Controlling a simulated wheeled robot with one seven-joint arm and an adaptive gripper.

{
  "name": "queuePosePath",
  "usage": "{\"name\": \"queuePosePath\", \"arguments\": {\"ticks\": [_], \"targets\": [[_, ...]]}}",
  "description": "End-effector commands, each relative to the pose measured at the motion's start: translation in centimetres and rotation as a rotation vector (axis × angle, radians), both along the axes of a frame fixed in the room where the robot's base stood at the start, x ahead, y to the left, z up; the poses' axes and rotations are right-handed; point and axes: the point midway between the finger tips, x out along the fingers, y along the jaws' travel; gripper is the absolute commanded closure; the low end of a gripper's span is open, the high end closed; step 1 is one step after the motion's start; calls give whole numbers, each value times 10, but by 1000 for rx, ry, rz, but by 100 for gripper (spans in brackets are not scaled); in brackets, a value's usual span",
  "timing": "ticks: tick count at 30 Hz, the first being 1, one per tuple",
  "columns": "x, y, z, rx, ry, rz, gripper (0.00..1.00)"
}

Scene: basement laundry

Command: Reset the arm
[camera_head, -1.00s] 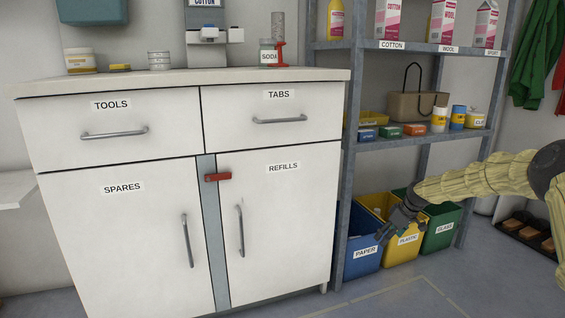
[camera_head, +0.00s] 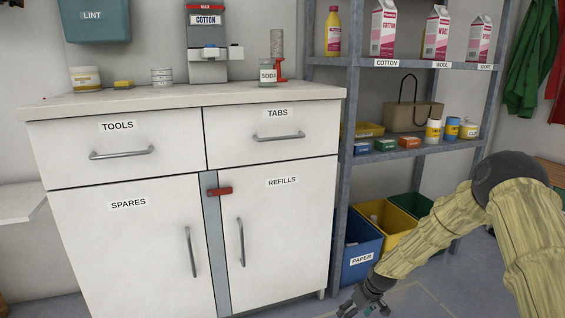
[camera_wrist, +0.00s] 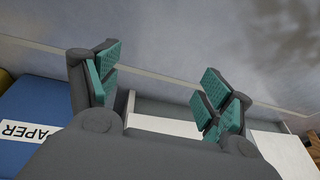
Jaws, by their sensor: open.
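My arm, in a pale yellow sleeve, comes in from the right in the head view and reaches down to the left. My gripper (camera_head: 366,306) is low at the bottom edge of that view, in front of the blue PAPER bin (camera_head: 362,250). In the wrist view my gripper (camera_wrist: 158,88) shows two dark fingers with teal pads, spread apart. Nothing is between them. The blue PAPER bin also shows at the left of the wrist view (camera_wrist: 42,108).
A white cabinet (camera_head: 125,240) with closed drawers and doors stands left of my gripper. A grey shelf rack (camera_head: 425,63) holds cartons and small boxes, with yellow (camera_head: 392,222) and green bins below. Open floor lies in front.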

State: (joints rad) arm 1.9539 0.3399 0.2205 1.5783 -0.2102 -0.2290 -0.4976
Motion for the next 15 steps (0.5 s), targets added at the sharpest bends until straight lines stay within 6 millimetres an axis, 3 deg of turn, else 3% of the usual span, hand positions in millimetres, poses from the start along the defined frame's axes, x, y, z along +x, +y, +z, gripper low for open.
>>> {"name": "queuePosePath", "arguments": {"ticks": [1, 7, 15], "targets": [[-28, 12, -6, 1, 25, -16, 20], [-136, 40, -40, -3, 98, -109, 20], [-291, 51, -47, -41, 185, -249, 20]]}}
